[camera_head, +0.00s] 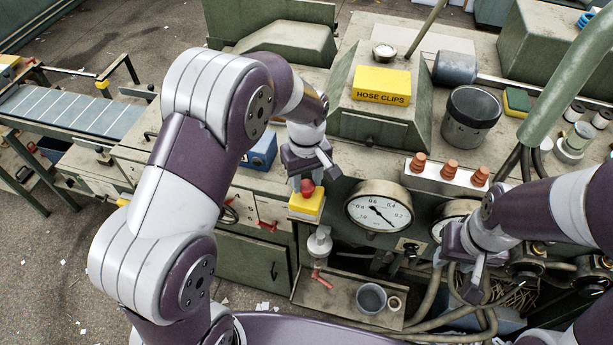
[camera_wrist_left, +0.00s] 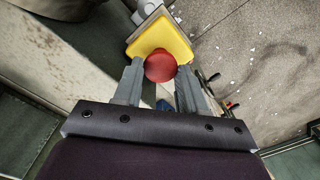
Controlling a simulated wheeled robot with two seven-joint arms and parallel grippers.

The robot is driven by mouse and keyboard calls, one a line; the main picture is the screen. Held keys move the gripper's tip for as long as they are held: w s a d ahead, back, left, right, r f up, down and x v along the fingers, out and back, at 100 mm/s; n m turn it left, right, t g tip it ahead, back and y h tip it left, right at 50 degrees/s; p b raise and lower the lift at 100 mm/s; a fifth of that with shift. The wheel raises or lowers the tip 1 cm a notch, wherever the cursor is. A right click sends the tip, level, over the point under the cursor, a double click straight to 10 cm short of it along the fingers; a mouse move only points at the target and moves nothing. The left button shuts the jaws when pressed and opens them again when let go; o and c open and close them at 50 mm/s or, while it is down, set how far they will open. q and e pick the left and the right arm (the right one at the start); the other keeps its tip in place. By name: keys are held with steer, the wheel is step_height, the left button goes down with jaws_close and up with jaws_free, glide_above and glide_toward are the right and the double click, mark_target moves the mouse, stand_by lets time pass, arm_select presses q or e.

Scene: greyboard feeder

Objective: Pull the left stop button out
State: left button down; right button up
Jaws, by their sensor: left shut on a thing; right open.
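The left stop button (camera_head: 307,187) is a red mushroom head on a yellow box (camera_head: 306,205) at the front edge of the machine, left of the pressure gauge. In the left wrist view the red head (camera_wrist_left: 160,66) sits between the fingertips, in front of the yellow box (camera_wrist_left: 161,40). My left gripper (camera_head: 305,178) is shut on the red head from above; the wrist view shows its two fingers (camera_wrist_left: 160,72) at either side of it. My right gripper (camera_head: 474,275) is open and empty at the right, in front of the machine near the hoses.
A pressure gauge (camera_head: 379,205) is right of the button box. A yellow hose clips box (camera_head: 381,84), a dark pot (camera_head: 470,118) and a strip with red-orange knobs (camera_head: 447,174) stand on the machine. A grey cup (camera_head: 371,298) is on the low tray below.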

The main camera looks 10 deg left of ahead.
arm_select(q)
steer(key=c, duration=0.9)
jaws_free()
steer(key=shift+w+r, duration=0.15)
steer(key=shift+r, duration=0.05)
steer(key=shift+o, duration=1.4)
steer(key=shift+s, duration=0.25)
